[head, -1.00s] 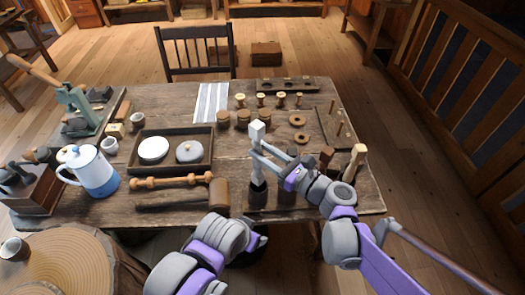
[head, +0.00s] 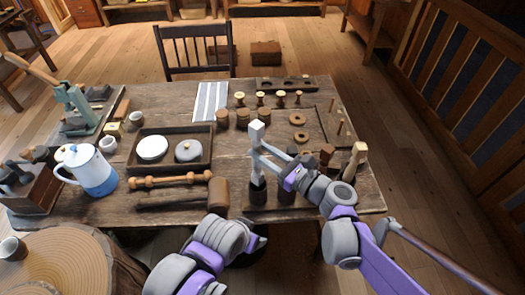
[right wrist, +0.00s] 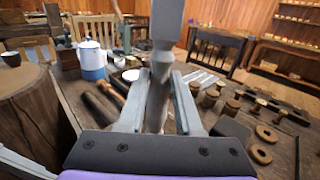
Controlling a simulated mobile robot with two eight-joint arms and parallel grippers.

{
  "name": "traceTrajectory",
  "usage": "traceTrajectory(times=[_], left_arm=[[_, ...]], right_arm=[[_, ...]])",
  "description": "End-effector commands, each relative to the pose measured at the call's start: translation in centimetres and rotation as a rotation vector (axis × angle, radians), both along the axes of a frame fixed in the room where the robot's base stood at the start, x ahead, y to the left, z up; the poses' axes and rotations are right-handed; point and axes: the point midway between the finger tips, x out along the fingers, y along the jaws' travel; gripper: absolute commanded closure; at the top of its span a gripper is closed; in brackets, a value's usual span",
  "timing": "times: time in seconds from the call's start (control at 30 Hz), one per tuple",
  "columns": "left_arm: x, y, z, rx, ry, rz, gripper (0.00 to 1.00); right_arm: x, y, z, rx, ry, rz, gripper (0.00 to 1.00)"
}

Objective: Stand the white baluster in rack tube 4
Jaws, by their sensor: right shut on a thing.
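The white baluster (head: 256,136), pale with a square block at its top, stands upright near the table's front edge. My right gripper (head: 258,156) is shut on its shaft from the right. In the right wrist view the baluster (right wrist: 165,30) rises between the two fingers (right wrist: 158,90). Its lower end lines up with a dark rack tube (head: 257,192); how deep it sits inside I cannot tell. Another dark tube (head: 287,190) stands just to the right, partly behind my gripper. No tube numbers are readable. My left arm shows at the bottom, but its gripper is out of view.
A wooden mallet (head: 218,192) and a turned spindle (head: 170,181) lie left of the tubes. A tray (head: 210,160) with two round pieces and a blue-white pot (head: 92,172) stand farther left. A pale-topped turned piece (head: 356,158) stands at right. Several spools and rings lie behind.

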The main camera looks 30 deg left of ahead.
Motion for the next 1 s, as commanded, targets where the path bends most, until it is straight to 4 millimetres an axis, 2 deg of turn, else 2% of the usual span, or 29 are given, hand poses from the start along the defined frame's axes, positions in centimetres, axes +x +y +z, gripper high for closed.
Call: traceTrajectory(times=[0.17,0.57,1.0], left_arm=[[-0.1,0.0,-0.7,0.0,0.003,0.0,0.31],[-0.2,0.0,-0.8,0.0,0.003,0.0,0.31],[-0.4,0.0,-2.4,0.0,0.009,0.0,0.31]], right_arm=[[0.0,0.0,-0.8,0.0,0.001,0.0,1.0],[0.0,0.0,-0.8,0.0,0.0,0.0,1.0],[0.0,0.0,-2.6,0.0,0.001,0.0,1.0]])
